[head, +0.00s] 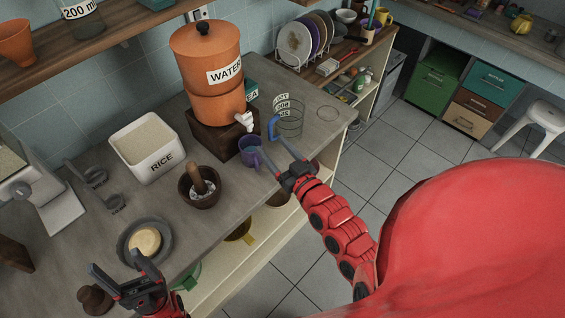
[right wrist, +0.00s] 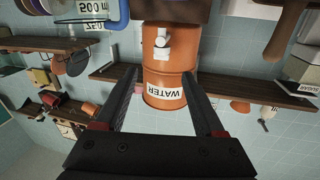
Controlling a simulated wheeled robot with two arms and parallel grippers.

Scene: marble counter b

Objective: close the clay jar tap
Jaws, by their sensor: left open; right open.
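The orange clay jar (head: 207,75) labelled WATER stands on a dark wooden block (head: 215,138) on the counter. Its white tap (head: 244,121) sticks out low on its right side. The jar (right wrist: 168,88) and tap (right wrist: 162,42) appear upside down in the right wrist view. I cannot tell how the tap's lever is set. My right gripper (head: 272,148) is open and empty, in front of and below the tap, apart from it. Its fingers (right wrist: 160,76) frame the jar in the right wrist view. My left gripper (head: 115,264) is open and empty at the counter's front left.
A purple mug (head: 249,143) stands below the tap, close to my right gripper. A clear measuring jug (head: 291,120) with a blue handle stands just behind the gripper. A mortar with pestle (head: 199,190), a rice box (head: 150,147) and a plate (head: 127,248) occupy the left counter.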

